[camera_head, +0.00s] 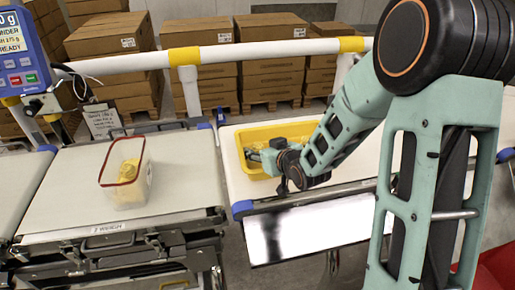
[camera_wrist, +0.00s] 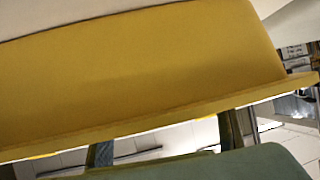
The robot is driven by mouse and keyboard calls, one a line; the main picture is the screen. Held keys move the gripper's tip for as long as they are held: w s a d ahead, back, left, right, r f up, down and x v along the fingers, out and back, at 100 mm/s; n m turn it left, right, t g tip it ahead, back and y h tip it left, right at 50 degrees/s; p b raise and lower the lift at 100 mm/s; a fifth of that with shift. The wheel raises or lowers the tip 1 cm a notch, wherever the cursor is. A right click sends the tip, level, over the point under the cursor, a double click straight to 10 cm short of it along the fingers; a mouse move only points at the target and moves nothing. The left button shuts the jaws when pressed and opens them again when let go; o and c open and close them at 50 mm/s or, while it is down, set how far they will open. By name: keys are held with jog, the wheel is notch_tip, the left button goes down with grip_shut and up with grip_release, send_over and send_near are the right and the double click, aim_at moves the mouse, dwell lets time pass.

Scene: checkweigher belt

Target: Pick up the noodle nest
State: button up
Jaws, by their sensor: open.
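A yellow tray (camera_head: 290,132) lies on the right-hand belt in the head view. My gripper (camera_head: 258,157) is low at the tray's left part, with its fingers pointing left. It is open. Whether a noodle nest lies between or under the fingers is hidden. A clear container (camera_head: 132,190) with a red rim stands on the middle belt, with a pale yellow noodle nest (camera_head: 128,171) showing inside. In the wrist view the yellow tray (camera_wrist: 140,70) fills most of the picture. The dark fingers of my gripper (camera_wrist: 166,142) show only partly below its edge, and no nest is visible there.
A weighing display (camera_head: 22,50) stands at the far left, and a small sign (camera_head: 103,120) stands behind the middle belt (camera_head: 180,165). A white rail (camera_head: 240,52) with yellow joints runs behind the belts. Stacked cardboard boxes (camera_head: 110,45) stand beyond it.

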jog(key=shift+w+a+f, duration=0.35)
jog(key=shift+w, duration=0.2)
jog(key=shift+c, duration=0.3)
jog(key=c, duration=0.9)
jog(key=shift+c, duration=0.2)
jog(key=shift+r, duration=0.2)
